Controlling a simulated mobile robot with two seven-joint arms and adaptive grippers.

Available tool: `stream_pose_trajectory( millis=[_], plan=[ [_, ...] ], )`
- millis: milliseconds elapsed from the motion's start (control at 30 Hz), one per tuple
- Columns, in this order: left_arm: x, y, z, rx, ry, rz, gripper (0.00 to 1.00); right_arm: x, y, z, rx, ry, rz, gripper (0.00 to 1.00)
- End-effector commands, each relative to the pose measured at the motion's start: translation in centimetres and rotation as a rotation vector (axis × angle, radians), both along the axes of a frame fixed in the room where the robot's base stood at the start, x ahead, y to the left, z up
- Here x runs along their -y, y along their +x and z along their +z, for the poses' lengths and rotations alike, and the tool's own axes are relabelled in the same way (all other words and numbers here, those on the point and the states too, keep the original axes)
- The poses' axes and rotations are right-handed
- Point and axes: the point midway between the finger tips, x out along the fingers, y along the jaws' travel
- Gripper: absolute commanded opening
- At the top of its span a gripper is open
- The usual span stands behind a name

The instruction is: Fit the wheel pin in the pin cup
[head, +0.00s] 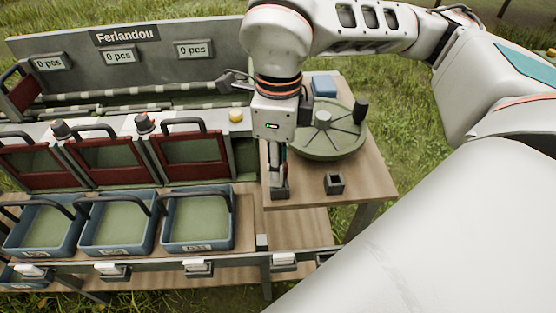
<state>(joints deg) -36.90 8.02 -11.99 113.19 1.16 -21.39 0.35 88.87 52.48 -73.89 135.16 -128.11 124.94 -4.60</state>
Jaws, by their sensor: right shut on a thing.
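My right gripper (277,176) points down over the left part of the small wooden table. It is shut on a slim upright thing, likely the wheel pin, which the fingers mostly hide. Its lower end is at a dark grey block (281,193) on the table; I cannot tell whether it sits in it or just above. A small dark square cup (334,184) with an open top, likely the pin cup, stands apart to the right. The round green wheel (318,147) with dark spokes and a black knob (360,111) lies behind. My left gripper is out of view.
A blue box (324,86) stands at the table's back. To the left is the grey sorting station (125,66) with red-framed gates (190,160) and blue handled crates (198,246). A yellow button (236,115) is near my wrist. The table's front right (365,188) is clear.

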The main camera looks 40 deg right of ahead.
Motion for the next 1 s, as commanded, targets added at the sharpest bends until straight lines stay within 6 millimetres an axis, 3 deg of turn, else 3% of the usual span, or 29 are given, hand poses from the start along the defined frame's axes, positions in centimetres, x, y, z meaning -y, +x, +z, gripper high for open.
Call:
stream_pose_trajectory(
  millis=[433, 467, 533, 767, 867, 1000],
  plan=[
    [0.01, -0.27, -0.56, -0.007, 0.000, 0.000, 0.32, 0.00, 0.01, -0.62, 0.001, 0.001, 0.000, 0.01],
    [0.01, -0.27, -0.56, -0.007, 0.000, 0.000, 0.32, 0.00, 0.01, -0.62, 0.001, 0.001, 0.000, 0.26],
    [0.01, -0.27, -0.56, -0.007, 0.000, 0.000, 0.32, 0.00, 0.01, -0.62, 0.000, 0.000, 0.000, 0.43],
    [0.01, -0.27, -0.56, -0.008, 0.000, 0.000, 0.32, 0.00, 0.00, -0.62, 0.000, 0.000, 0.000, 0.43],
    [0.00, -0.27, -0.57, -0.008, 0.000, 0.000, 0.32, 0.00, 0.00, -0.64, 0.000, 0.000, 0.000, 0.60],
    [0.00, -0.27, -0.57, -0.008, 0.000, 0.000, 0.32, 0.00, 0.00, -0.64, 0.000, 0.000, 0.000, 0.60]
  ],
)
